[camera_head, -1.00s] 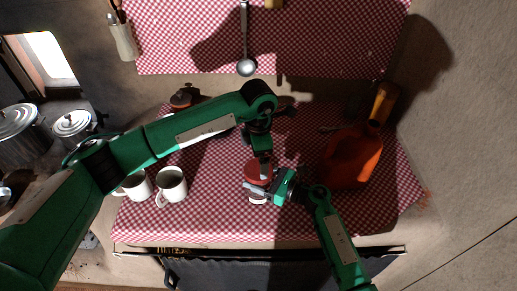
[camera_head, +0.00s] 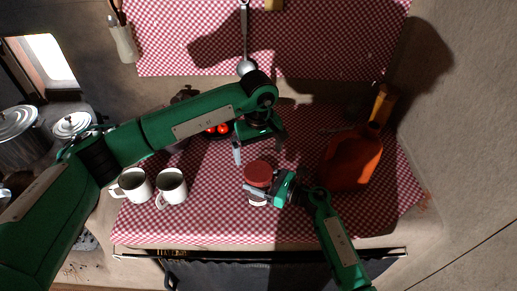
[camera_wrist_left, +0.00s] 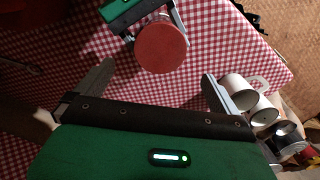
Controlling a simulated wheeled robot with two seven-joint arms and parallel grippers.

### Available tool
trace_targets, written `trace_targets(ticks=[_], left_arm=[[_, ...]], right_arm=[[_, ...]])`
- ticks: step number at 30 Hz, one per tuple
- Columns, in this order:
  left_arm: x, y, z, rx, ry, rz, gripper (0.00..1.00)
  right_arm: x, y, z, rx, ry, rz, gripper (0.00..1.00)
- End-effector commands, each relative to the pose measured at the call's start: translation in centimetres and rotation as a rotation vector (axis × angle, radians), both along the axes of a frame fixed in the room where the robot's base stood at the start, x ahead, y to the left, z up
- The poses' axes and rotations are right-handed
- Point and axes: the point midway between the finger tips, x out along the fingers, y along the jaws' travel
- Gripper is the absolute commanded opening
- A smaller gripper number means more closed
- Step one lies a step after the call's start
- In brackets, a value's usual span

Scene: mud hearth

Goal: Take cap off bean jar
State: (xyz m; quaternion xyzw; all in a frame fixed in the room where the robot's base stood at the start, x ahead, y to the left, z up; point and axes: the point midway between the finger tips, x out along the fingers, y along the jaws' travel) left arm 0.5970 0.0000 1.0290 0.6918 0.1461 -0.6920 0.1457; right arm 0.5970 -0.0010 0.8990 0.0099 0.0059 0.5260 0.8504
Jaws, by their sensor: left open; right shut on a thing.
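The bean jar (camera_head: 256,201) stands on the checked cloth at the front middle of the counter, mostly hidden under its red cap (camera_head: 258,173). The cap is on top of the jar and also shows as a red disc in the left wrist view (camera_wrist_left: 161,47). My right gripper (camera_head: 258,191) is shut on the jar from the right, just below the cap. My left gripper (camera_head: 262,158) is open and empty, behind and above the cap. In the left wrist view its fingers (camera_wrist_left: 155,88) are spread wide with only cloth between them.
Two white mugs (camera_head: 172,187) (camera_head: 135,184) stand left of the jar. A large orange bottle (camera_head: 352,158) stands to the right. Tomatoes (camera_head: 217,129) lie in a dark dish behind my left arm. A ladle (camera_head: 246,66) hangs at the back. Metal pots (camera_head: 73,124) stand at far left.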

Motion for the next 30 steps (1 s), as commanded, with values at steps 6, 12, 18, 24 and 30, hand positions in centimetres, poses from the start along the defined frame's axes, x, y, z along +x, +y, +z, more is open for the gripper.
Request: trace_targets(ticks=[6,12,18,24,30], left_arm=[[-0.1,0.0,-1.7,0.001,0.005,-0.025,1.00],[-0.1,0.0,-4.9,0.000,0.004,-0.024,1.00],[-0.1,0.0,-7.2,0.000,0.003,-0.023,1.00],[0.0,0.0,-8.0,0.001,0.001,-0.024,1.00],[0.0,0.0,-8.0,0.001,0.001,-0.023,1.00]], right_arm=[[-0.1,0.0,-0.1,0.000,0.003,0.001,0.04],[-0.1,0.0,-0.1,0.000,0.003,0.001,0.04],[-0.1,0.0,-0.1,0.000,0.003,0.001,0.04],[-0.1,0.0,-0.1,0.000,0.003,0.001,0.04],[-0.1,0.0,-0.1,0.000,0.003,0.001,0.04]])
